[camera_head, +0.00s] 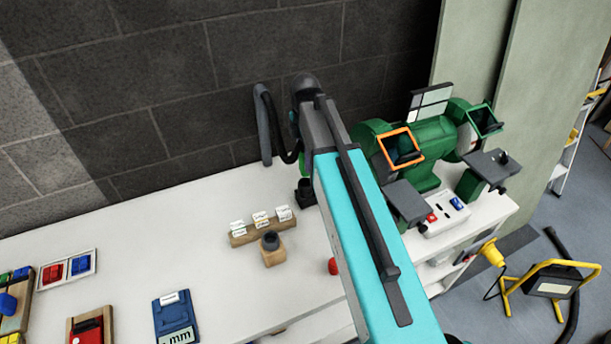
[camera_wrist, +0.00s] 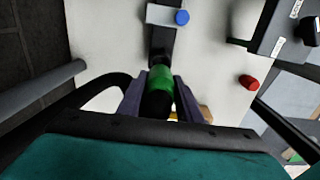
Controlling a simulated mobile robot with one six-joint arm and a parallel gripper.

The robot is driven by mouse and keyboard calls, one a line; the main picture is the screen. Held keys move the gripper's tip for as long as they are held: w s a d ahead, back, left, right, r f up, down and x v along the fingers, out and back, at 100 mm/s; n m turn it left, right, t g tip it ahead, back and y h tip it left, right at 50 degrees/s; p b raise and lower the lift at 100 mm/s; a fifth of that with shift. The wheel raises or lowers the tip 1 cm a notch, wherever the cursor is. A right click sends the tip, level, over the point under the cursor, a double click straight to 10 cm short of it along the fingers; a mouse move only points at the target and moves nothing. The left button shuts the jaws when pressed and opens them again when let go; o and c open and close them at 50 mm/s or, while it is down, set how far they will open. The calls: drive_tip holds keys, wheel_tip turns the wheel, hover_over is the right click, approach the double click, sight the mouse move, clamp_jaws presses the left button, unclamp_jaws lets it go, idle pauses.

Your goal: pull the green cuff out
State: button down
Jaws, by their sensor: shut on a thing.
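The green cuff (camera_wrist: 160,84) shows in the wrist view as a bright green band on a black cylindrical body. My gripper (camera_wrist: 160,80) has one purple-grey finger on each side of it and is shut on it. A dark post or fitting (camera_wrist: 162,45) lies in line just beyond the cuff. I cannot tell whether the cuff is still joined to it. In the head view my arm hides the gripper and most of the cuff; a thin green sliver (camera_head: 303,158) shows at the arm's left edge, above a small black block (camera_head: 306,192).
A green bench grinder (camera_head: 430,150) stands right of my arm. A wooden holder with white labels (camera_head: 261,230) and a red knob (camera_head: 333,266) are on the white bench (camera_head: 210,210). A grey block with a blue button (camera_wrist: 182,17) is near the fitting. The dark block wall is close behind.

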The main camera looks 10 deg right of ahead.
drive_tip(key=shift+r+p, duration=1.5)
drive_tip(key=shift+r, duration=0.95)
